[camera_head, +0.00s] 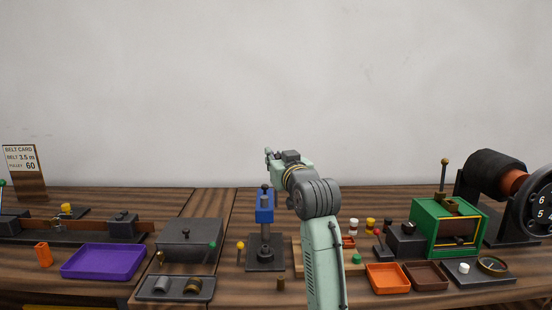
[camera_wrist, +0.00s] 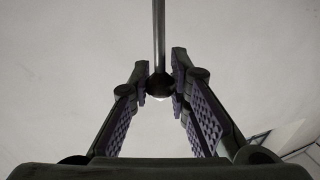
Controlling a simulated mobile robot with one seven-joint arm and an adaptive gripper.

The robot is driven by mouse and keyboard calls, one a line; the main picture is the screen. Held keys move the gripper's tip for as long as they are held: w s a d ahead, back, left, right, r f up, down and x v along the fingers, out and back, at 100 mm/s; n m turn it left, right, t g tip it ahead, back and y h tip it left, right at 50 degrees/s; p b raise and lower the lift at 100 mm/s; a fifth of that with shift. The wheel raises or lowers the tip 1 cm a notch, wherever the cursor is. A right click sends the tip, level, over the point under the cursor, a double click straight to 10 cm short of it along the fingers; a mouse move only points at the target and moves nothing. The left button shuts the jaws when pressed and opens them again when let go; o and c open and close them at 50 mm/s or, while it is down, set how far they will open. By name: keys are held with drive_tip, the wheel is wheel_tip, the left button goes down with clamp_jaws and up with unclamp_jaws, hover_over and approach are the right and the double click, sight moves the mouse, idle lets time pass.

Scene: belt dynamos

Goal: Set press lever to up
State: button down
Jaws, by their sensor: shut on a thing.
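The press (camera_head: 265,208) stands left of centre on the bench, with a blue head on a grey column and a dark square base. My gripper (camera_head: 268,156) is above and behind the blue head in the head view, small and partly hidden by my wrist. In the wrist view, the press lever (camera_wrist: 159,35) is a thin metal rod ending in a dark ball knob (camera_wrist: 160,85). The knob sits between the fingertips of my gripper (camera_wrist: 160,80), which is shut on it. The lever's lower part and pivot cannot be made out in the head view.
A dark grey box (camera_head: 190,240) stands left of the press, beyond it a purple tray (camera_head: 103,262). A green-framed machine (camera_head: 448,228), an orange tray (camera_head: 388,278) and a brown tray (camera_head: 426,276) are to the right. My arm hides part of the bench. Space above the bench is clear.

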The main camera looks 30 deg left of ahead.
drive_tip(key=c, duration=1.5)
unclamp_jaws()
drive_tip(key=shift+d, duration=0.1)
drive_tip(key=shift+o, duration=0.2)
drive_tip(key=v, duration=1.2)
